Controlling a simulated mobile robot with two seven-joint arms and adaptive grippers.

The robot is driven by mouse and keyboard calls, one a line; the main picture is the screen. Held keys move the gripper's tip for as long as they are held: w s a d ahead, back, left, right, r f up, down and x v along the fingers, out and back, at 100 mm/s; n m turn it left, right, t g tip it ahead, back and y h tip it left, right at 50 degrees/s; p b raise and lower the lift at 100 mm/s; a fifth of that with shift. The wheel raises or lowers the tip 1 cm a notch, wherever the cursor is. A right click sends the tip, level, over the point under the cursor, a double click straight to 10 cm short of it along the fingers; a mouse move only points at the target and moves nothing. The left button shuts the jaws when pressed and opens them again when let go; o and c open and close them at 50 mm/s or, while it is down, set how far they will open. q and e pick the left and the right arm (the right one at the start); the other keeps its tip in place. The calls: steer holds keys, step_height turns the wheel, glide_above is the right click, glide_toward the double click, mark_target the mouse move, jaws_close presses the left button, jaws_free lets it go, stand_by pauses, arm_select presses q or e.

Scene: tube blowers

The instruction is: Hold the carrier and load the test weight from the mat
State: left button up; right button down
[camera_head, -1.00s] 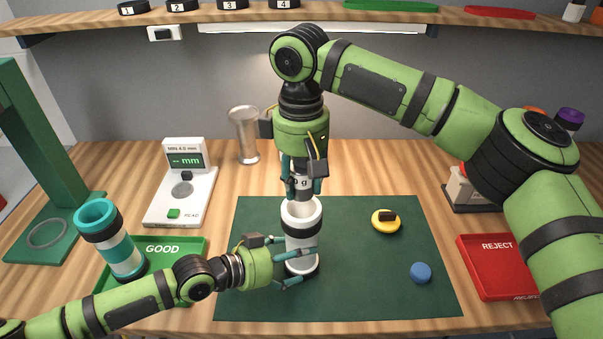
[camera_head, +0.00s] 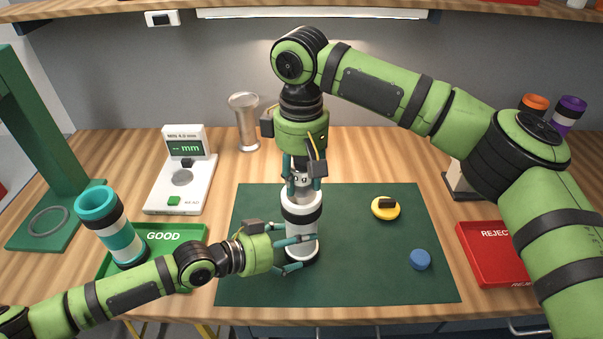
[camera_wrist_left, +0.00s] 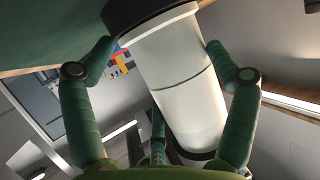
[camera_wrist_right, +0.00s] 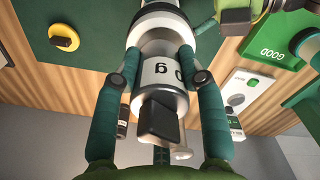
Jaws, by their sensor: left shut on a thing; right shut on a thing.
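The white carrier (camera_head: 302,218) with black bands stands upright on the green mat (camera_head: 370,270); it also shows in the left wrist view (camera_wrist_left: 175,80). My left gripper (camera_head: 298,254) is shut around the carrier's lower body from the left. The test weight (camera_wrist_right: 166,75), a silvery cylinder with a "g" mark and a black knob, is held in my right gripper (camera_wrist_right: 160,75). In the head view the right gripper (camera_head: 302,180) is right above the carrier's mouth, and the weight's lower end is hidden by the carrier's rim. How deep it sits inside cannot be told.
A yellow disc with a black knob (camera_head: 386,208) and a blue cap (camera_head: 420,259) lie on the mat's right side. The red REJECT tray (camera_head: 480,265) is at right; a gauge (camera_head: 184,180) stands at back left.

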steer(key=shift+f, duration=0.15)
stand_by(0.8)
steer(key=shift+f, duration=0.65)
jaws_free()
steer(key=shift+f, duration=0.1)
stand_by(0.7)
step_height(320, 180, up, 12)
steer(key=shift+r, duration=0.1)
stand_by(0.4)
arm_select(q)
steer(key=o, duration=1.1)
